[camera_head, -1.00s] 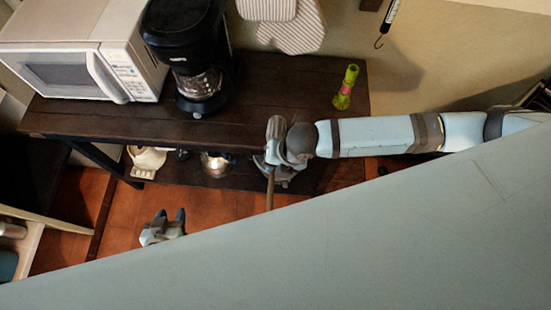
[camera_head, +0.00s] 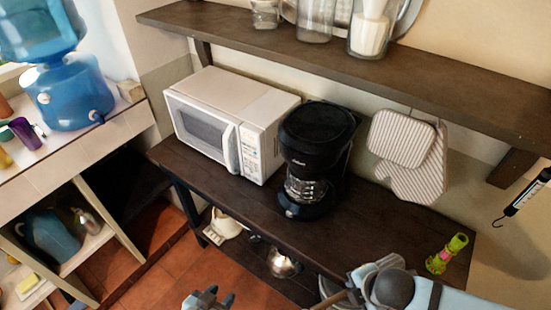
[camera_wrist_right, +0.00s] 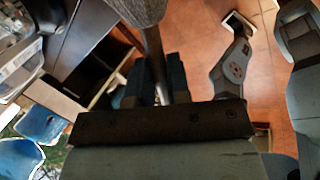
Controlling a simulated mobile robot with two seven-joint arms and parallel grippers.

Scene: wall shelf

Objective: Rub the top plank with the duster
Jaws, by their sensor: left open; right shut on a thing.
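The top plank (camera_head: 350,60) is a dark wooden wall shelf running across the top of the head view, above the microwave. My right gripper (camera_head: 356,292) is at the bottom of the head view, lower than the plank and well apart from it. In the right wrist view my right gripper (camera_wrist_right: 156,80) is shut on the handle of the duster (camera_wrist_right: 153,50). The duster's grey fuzzy head shows at the top edge there; in the head view only a bit of the handle shows. My left gripper (camera_head: 208,299) is open and empty at the bottom edge.
Glass jars (camera_head: 371,30) and a tray stand on the plank's back part. Below are a white microwave (camera_head: 225,120), a black coffee maker (camera_head: 315,145), hanging oven mitts (camera_head: 405,150) and a green-pink bottle (camera_head: 446,254). A water dispenser (camera_head: 62,95) stands left.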

